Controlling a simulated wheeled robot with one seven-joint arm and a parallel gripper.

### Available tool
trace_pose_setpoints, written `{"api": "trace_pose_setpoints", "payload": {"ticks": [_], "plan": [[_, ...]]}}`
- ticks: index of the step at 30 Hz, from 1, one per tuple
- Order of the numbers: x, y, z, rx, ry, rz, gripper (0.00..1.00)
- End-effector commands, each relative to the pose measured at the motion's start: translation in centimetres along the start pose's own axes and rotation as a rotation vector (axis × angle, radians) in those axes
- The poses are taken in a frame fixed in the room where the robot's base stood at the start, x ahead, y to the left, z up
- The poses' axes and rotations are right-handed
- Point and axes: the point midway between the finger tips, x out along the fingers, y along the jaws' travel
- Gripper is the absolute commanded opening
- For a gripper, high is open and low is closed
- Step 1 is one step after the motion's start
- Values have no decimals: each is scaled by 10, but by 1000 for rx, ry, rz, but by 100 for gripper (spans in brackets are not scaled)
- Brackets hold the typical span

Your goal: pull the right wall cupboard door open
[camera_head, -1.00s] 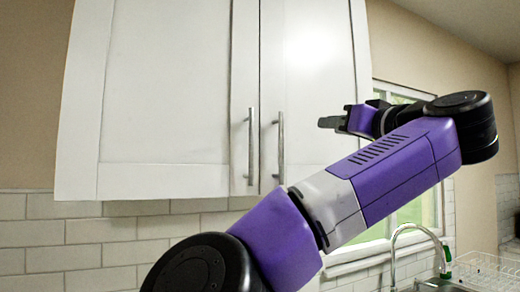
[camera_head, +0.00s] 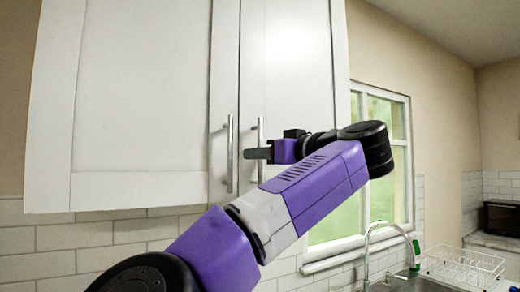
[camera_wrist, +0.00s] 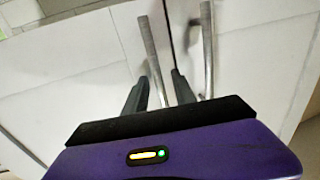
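The right wall cupboard door (camera_head: 290,75) is shut, with a vertical metal bar handle (camera_head: 260,135) near its left edge. My gripper (camera_head: 257,153) reaches in from the right at the height of this handle and overlaps it in the head view. In the wrist view the two dark fingers of my gripper (camera_wrist: 160,80) are apart. One bar handle (camera_wrist: 151,50) passes through the gap between them, with space on the finger sides. It appears to be the right door's handle, as this view looks turned over. Whether the fingers touch it cannot be told.
The left cupboard door (camera_head: 140,90) is shut, its handle (camera_head: 229,150) close beside the right one; it also shows in the wrist view (camera_wrist: 207,45). A window (camera_head: 385,150), a tap (camera_head: 375,240) and a dish rack (camera_head: 460,265) are to the right.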

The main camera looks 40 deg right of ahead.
Motion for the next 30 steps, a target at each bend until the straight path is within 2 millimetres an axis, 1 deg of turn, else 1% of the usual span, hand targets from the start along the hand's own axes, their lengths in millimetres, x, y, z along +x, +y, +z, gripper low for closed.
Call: {"api": "trace_pose_setpoints", "payload": {"ticks": [3,9,10,14,15,30], "plan": [[4,-1,0,0,0,-1,32],[4,0,0,0,0,0,32],[4,0,0,0,0,0,28],[4,0,0,0,0,0,3],[4,0,0,0,0,0,0],[4,0,0,0,0,0,0]]}}
